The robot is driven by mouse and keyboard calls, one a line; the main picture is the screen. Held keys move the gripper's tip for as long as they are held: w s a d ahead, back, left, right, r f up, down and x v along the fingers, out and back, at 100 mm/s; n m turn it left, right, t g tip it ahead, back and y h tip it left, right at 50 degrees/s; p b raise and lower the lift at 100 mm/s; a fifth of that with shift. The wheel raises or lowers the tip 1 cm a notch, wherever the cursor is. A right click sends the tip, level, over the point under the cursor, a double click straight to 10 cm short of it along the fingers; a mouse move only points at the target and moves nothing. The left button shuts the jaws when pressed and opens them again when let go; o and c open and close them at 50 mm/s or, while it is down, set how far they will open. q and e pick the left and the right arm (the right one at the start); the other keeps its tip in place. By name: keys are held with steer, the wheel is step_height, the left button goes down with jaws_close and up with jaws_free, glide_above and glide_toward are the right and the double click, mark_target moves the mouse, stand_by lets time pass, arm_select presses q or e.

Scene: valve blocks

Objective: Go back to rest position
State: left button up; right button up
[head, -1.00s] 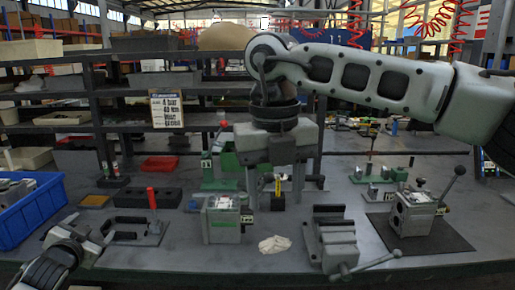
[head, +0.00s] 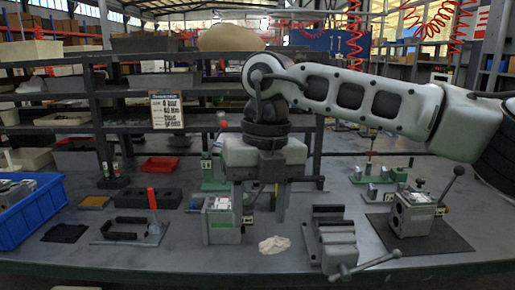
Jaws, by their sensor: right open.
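My right gripper (head: 262,200) hangs down over the middle of the bench, its two fingers apart with nothing between them. Its left finger shows close to a grey valve block (head: 222,222) with a green stripe; I cannot tell whether they touch. Another grey valve block (head: 412,214) with a lever stands on a dark mat (head: 450,240) at the right. My left gripper is out of the picture. The gripper body hides part of the bench behind it.
A grey vise (head: 330,240) stands at the front middle, beside a crumpled pale cloth (head: 274,245). A blue bin (head: 28,212) is at the left edge. Shelves (head: 150,105) stand behind.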

steer(key=s+a+f+n+g+y, duration=0.2)
steer(key=s+a+f+g+y, duration=0.25)
steer(key=a, duration=0.35)
steer(key=s+a+r+m+g+y, duration=0.35)
steer(key=s+a+y, duration=0.4)
steer(key=y, duration=0.55)
steer(key=w+d+f+m+t+y, duration=0.2)
steer(key=w+d+m+t, duration=0.15)
steer(key=m+t, duration=0.45)
steer(key=w+d+f+m+t+y, duration=0.1)
steer(key=w+d+m+t+y, duration=0.15)
steer(key=w+m+t, duration=0.4)
steer(key=d+f+m+t+h, duration=1.1)
steer(key=f+m+h, duration=0.1)
steer(key=f+m, duration=0.25)
steer(key=s+d+f+m+g+h, duration=0.3)
steer(key=s+d+f, duration=0.3)
steer(key=f, duration=0.3)
steer(key=s+d+f+m+g+h, duration=0.3)
steer(key=s+d+f, duration=0.3)
steer(key=s+f, duration=0.2)
step_height(320, 180, down, 2)
steer(key=shift+d+f+g+h, duration=0.25)
steer(key=shift+d+g+h, duration=0.1)
steer(key=shift+h, duration=0.55)
